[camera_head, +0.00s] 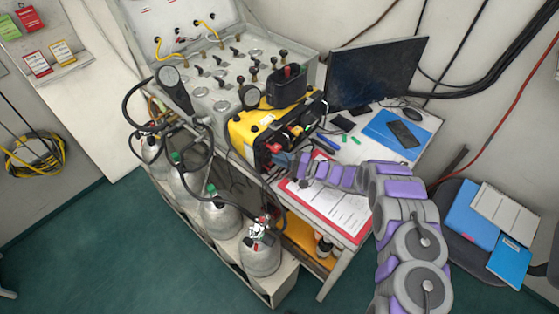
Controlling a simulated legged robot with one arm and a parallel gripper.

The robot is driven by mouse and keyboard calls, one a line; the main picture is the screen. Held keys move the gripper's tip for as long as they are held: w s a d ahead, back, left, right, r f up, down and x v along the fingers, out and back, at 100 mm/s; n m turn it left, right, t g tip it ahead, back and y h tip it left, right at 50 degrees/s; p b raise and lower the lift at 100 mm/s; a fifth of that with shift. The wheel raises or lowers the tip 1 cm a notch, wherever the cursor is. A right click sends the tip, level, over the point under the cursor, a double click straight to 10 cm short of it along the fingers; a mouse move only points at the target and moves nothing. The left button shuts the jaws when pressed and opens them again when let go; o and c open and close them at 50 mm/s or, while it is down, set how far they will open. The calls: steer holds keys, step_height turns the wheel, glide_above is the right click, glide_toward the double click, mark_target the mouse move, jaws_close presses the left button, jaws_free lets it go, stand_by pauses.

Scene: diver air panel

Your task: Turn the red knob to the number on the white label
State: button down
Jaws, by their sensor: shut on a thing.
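The yellow box (241,131) with a black front stands on the white desk beside the grey panel. Small red parts show on its front; the lower one, by my fingertips, looks like the red knob (272,147). My gripper (279,158) reaches in from the right and is shut at this red part, close against the box front. The fingers partly hide the knob, and its pointer cannot be made out. The white label and its number are too small to read.
The grey diver panel (215,75) with gauges and hoses stands behind. A red clipboard (340,212) lies on the desk under my arm. A monitor (378,72) stands at the back right. Gas cylinders (221,218) stand below at the left. The green floor is clear at lower left.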

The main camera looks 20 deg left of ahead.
steer(key=shift+w+d+f+m+t+y+b, duration=0.15)
steer(key=shift+m+t+y+b, duration=0.15)
steer(key=shift+m, duration=0.6)
